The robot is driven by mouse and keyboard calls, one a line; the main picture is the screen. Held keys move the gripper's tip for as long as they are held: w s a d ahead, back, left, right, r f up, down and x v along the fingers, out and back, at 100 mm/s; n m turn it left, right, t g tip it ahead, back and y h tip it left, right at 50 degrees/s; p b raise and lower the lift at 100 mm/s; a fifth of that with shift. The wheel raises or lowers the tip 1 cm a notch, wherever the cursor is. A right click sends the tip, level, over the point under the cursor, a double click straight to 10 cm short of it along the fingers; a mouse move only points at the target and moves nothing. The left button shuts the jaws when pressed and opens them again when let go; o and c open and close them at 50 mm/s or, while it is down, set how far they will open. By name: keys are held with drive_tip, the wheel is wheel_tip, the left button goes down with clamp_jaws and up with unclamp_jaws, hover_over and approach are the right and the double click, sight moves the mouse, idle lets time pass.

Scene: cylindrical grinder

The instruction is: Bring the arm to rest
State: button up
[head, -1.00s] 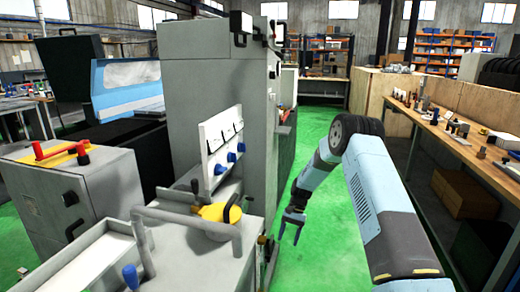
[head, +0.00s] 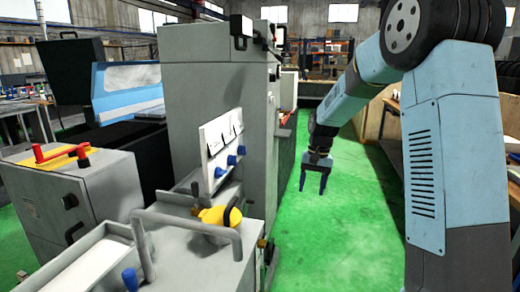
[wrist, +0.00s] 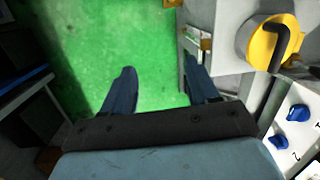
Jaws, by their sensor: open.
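My gripper (head: 314,182) hangs from my light blue arm over the green floor, right of the grey grinder (head: 215,90) in the head view. Its two dark fingers are apart with nothing between them. In the wrist view my gripper (wrist: 160,90) is also open, with bare green floor (wrist: 95,45) beyond the fingertips. A yellow part with a black handle (wrist: 268,42) shows at the upper right of the wrist view, apart from the fingers.
A grey cabinet with a red handle (head: 62,152) stands at left. Blue knobs (head: 232,160) sit on the grinder's white panel. A workbench (head: 392,104) is partly hidden behind my arm. The green floor around my gripper is clear.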

drive_tip(key=s+d+r+t, duration=0.2)
drive_tip(key=s+r, duration=0.7)
drive_tip(key=s+d+r+n+t, duration=0.1)
drive_tip(key=s+d+r+t, duration=0.1)
drive_tip(key=s, duration=1)
drive_tip(key=s+d+r+n+t+h, duration=0.1)
drive_tip(key=s+r, duration=0.3)
drive_tip(key=s, duration=0.8)
drive_tip(key=shift+d+t, duration=0.7)
drive_tip(key=shift+t, duration=0.1)
